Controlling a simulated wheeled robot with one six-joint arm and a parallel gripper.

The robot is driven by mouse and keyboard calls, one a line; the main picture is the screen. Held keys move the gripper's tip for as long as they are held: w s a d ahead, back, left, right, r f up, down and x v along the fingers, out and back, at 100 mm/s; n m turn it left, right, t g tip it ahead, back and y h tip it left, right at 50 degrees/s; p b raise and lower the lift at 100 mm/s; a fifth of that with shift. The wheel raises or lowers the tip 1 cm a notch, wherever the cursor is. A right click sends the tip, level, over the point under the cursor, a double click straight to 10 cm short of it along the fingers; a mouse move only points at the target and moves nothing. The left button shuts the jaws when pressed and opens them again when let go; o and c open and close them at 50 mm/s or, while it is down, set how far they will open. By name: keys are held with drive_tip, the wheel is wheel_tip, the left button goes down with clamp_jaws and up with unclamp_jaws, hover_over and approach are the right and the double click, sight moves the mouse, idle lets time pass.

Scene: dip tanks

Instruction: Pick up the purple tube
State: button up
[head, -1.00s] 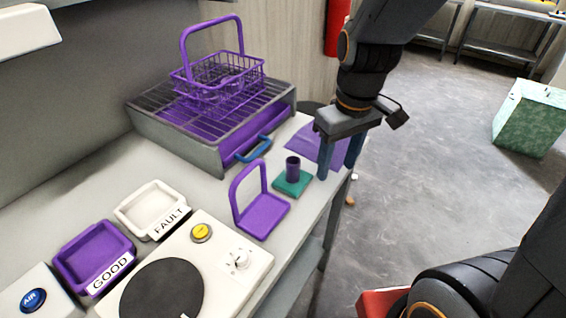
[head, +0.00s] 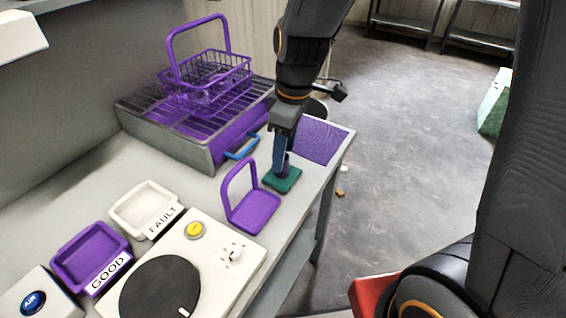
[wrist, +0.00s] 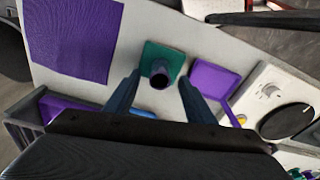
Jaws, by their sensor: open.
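The purple tube (wrist: 159,77) stands upright on a small green base (wrist: 176,52) in the wrist view. In the head view the tube is mostly hidden behind my gripper, and the green base (head: 284,184) shows below it. My gripper (head: 280,165) is right at the tube, pointing down. In the wrist view my gripper (wrist: 158,76) is open, with one blue finger on each side of the tube and gaps between. I cannot tell the exact height of the fingertips along the tube.
A purple stand with a hoop (head: 253,211) is close to the green base. A purple mat (head: 322,141) lies behind it. A tank with a blue handle (head: 241,147) bears a purple wire basket (head: 207,82). Trays and a dial unit (head: 232,254) fill the front. The table edge is near on the right.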

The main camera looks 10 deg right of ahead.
drive_tip(key=shift+a+f, duration=0.1)
drive_tip(key=shift+f, duration=0.8)
drive_tip(key=c, duration=1.2)
